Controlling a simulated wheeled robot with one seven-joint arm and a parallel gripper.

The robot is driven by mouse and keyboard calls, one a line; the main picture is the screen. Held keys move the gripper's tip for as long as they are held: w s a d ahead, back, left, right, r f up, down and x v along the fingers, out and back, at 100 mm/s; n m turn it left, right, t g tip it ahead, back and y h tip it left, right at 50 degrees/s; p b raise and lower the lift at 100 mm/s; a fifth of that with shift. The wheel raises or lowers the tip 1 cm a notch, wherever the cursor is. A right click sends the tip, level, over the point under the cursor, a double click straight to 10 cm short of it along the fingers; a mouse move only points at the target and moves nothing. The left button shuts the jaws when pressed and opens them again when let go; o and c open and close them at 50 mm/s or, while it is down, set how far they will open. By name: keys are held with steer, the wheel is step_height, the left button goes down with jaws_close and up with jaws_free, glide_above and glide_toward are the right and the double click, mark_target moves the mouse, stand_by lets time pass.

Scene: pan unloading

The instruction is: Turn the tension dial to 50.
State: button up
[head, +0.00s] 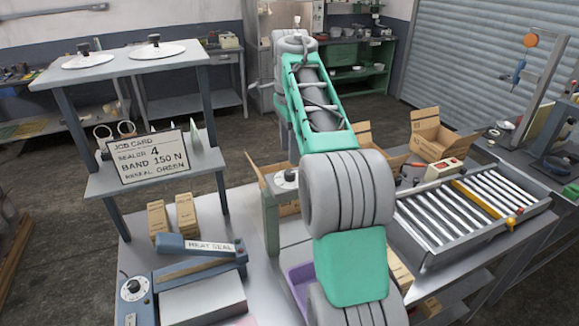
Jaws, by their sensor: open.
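A round white dial with a dark knob (286,177) shows on top of a grey-green stand, just left of my arm's large grey joint. Part of the stand is hidden behind my arm, and the dial's markings are too small to read. Another round dial (133,287) sits on the left end of the heat sealer (203,283); its numbers cannot be read either. I cannot tell from a label which is the tension dial. My arm reaches up through the middle of the view; my gripper does not show.
A job card (150,155) on the shelf reads sealer 4, band 150 N, reseal green. Two white discs with knobs lie on the upper shelf (120,58). A roller conveyor (470,215), an open cardboard box (437,134) and a purple tray (297,284) are near my arm.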

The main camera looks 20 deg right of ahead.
mark_target(289, 171)
step_height(289, 171, down, 7)
steer(key=shift+r+b, duration=0.15)
steer(key=shift+b, duration=0.45)
jaws_close()
stand_by(0.3)
